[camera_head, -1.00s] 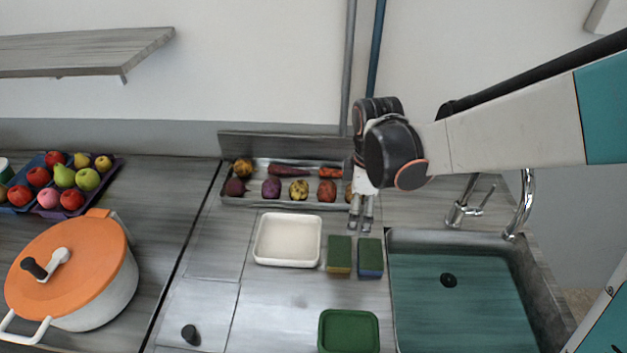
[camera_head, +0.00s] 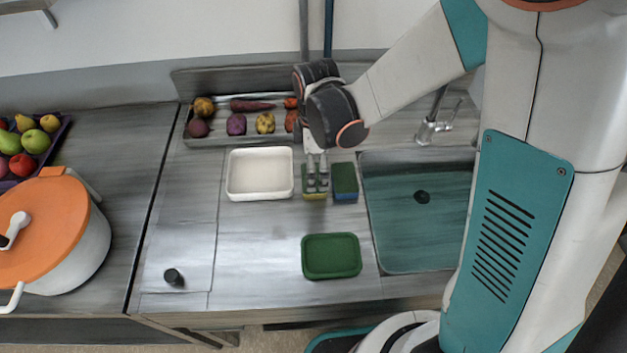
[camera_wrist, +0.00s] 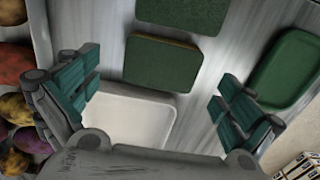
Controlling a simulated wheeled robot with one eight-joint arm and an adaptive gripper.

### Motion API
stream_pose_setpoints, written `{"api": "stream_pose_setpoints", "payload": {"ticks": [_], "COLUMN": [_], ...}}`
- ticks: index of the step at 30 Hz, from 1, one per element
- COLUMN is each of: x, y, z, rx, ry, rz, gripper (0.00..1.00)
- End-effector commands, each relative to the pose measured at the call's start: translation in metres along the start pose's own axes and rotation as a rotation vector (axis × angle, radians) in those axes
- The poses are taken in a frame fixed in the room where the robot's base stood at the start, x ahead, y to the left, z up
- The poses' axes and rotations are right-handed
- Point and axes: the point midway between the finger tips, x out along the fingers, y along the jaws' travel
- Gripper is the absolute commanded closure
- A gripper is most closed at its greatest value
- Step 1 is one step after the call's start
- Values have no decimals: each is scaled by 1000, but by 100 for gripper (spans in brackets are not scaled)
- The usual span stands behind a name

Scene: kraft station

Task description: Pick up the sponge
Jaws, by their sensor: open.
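Two green-topped sponges lie side by side on the counter. The left sponge (camera_head: 314,196) has a yellow lower layer and is partly hidden by my fingers; in the wrist view it (camera_wrist: 163,64) lies ahead of the space between the fingers. The right sponge (camera_head: 345,181) has a blue lower layer; it also shows at the top of the wrist view (camera_wrist: 185,12). My gripper (camera_head: 317,184) is open and empty, pointing down over the left sponge; both spread fingers show in the wrist view (camera_wrist: 160,77). Contact with the sponge cannot be told.
A white dish (camera_head: 260,196) sits just left of the sponges, and the sink (camera_head: 410,262) is to their right. A green tray (camera_head: 331,257) lies in front. A metal tray of vegetables (camera_head: 215,141) stands behind. An orange-lidded pot (camera_head: 80,260) stands far left.

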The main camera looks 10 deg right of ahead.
Motion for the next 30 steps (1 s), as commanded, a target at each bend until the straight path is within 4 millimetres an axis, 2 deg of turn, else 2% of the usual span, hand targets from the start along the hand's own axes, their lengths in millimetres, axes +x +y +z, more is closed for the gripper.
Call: {"api": "stream_pose_setpoints", "payload": {"ticks": [9, 16, 17, 18, 25, 30], "x": [44, 45, 45, 45, 45, 45], "y": [-3, -3, -3, -3, -3, -3], "z": [-4, -4, -4, -4, -4, -4], "rx": [0, 0, 0, 0, 0, 0], "ry": [0, 0, 0, 0, 0, 0], "rz": [0, 0, 0, 0, 0, 0], "gripper": [0, 0, 2, 9, 29, 32]}}
